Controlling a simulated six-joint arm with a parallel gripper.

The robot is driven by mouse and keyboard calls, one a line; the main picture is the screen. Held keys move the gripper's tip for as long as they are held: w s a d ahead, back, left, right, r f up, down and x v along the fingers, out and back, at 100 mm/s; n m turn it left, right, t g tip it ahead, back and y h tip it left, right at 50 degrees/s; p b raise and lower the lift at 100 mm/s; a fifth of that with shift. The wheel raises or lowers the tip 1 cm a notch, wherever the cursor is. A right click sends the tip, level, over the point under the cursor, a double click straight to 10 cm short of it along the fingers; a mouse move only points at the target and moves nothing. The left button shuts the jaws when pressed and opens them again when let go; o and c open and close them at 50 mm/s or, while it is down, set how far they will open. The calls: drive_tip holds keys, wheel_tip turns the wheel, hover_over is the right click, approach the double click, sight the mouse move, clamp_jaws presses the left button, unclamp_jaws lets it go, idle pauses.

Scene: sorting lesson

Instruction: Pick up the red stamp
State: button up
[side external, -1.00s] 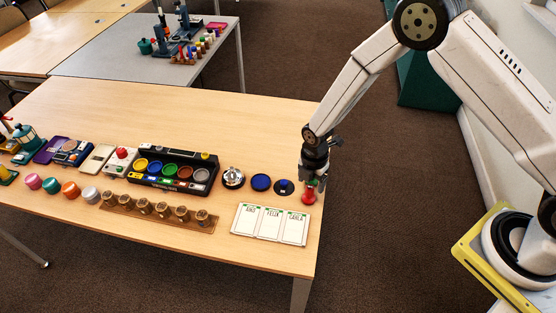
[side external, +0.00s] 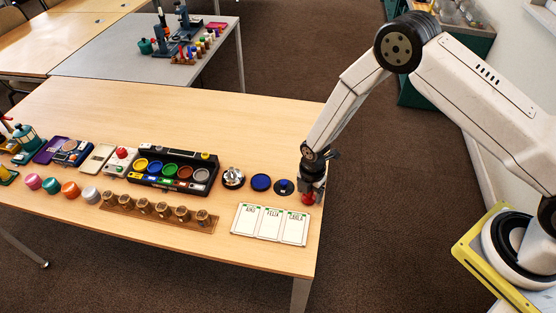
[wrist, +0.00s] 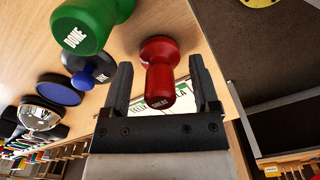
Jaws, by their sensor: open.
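The red stamp (side external: 308,199) stands near the right edge of the wooden table (side external: 200,105), partly covered by my gripper in the side view. In the wrist view my gripper (wrist: 158,80) is open, with a finger on each side of the stamp and visible gaps to both.
A green stamp marked DONE (wrist: 88,24) and a dark blue stamp (wrist: 90,70) are close to the left finger in the wrist view. A white card sheet (side external: 270,224) lies in front. Round pads (side external: 261,182) and an ink tray (side external: 172,171) are further left. The table's back is clear.

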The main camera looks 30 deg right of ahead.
idle(0.4)
clamp_jaws()
idle(0.4)
drive_tip(key=shift+r, duration=0.8)
drive_tip(key=s+d+r, duration=0.2)
drive_tip(key=s+r, duration=0.9)
drive_tip(key=s, duration=0.2)
drive_tip(key=shift+s+r, duration=0.2)
drive_tip(key=shift+s, duration=0.2)
drive_tip(key=shift+d, duration=0.1)
